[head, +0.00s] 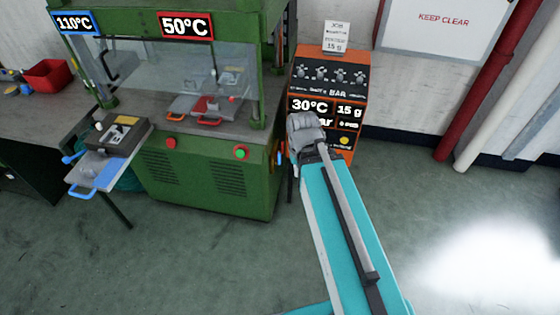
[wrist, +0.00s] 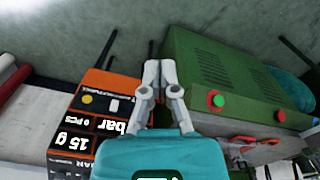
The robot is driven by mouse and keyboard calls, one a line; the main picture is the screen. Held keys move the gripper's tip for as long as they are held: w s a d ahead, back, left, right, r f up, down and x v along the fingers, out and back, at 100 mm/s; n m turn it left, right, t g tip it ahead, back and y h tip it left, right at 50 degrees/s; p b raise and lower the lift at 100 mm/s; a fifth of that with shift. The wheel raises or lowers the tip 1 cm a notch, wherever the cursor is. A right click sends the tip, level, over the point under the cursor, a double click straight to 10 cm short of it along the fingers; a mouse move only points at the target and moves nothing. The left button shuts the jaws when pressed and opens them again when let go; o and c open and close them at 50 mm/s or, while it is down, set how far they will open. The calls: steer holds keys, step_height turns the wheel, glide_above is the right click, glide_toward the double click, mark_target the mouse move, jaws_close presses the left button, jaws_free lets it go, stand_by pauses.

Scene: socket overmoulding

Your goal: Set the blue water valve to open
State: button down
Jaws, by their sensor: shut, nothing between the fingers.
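A small blue part (head: 280,155), which may be the blue water valve, shows at the right side of the green machine, just left of my wrist. It is too small to tell how its handle is turned. My gripper (wrist: 159,68) is shut and empty in the wrist view, its fingers pointing over the gap between the orange unit and the green machine. In the head view my grey wrist (head: 305,130) stands in front of the orange unit and hides the fingers. I cannot make out the valve in the wrist view.
The green machine (head: 210,185) has red and green buttons on its front. The orange unit (head: 300,65) with display panels stands to its right; it also shows in the wrist view (wrist: 98,85). A tray (head: 103,170) with blue handles juts out left. Floor at right is clear.

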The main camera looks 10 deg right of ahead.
steer(key=c, duration=1)
jaws_free()
steer(key=shift+f, duration=0.1)
steer(key=shift+c, duration=0.2)
steer(key=o, duration=0.4)
steer(key=shift+w+f+b, duration=0.25)
steer(key=shift+f+b, duration=0.35)
steer(key=shift+b, duration=0.1)
steer(key=w+f+m+t+y+b, duration=0.1)
steer(key=w+f+m+y+b, duration=0.4)
steer(key=f+b, duration=0.55)
steer(key=w+f+m+t+y+b, duration=0.25)
steer(key=w+f+m+b, duration=0.5)
steer(key=b, duration=0.55)
steer(key=w+d+f+m+t+y+b, duration=0.6)
steer(key=w+d+f+m+b, duration=0.3)
steer(key=b, duration=1.4)
steer(key=w+d+m+y, duration=0.1)
steer(key=w+d+m, duration=0.2)
steer(key=shift+f, duration=0.4)
steer(key=shift+w+t+y, duration=0.1)
steer(key=shift+t+y, duration=0.15)
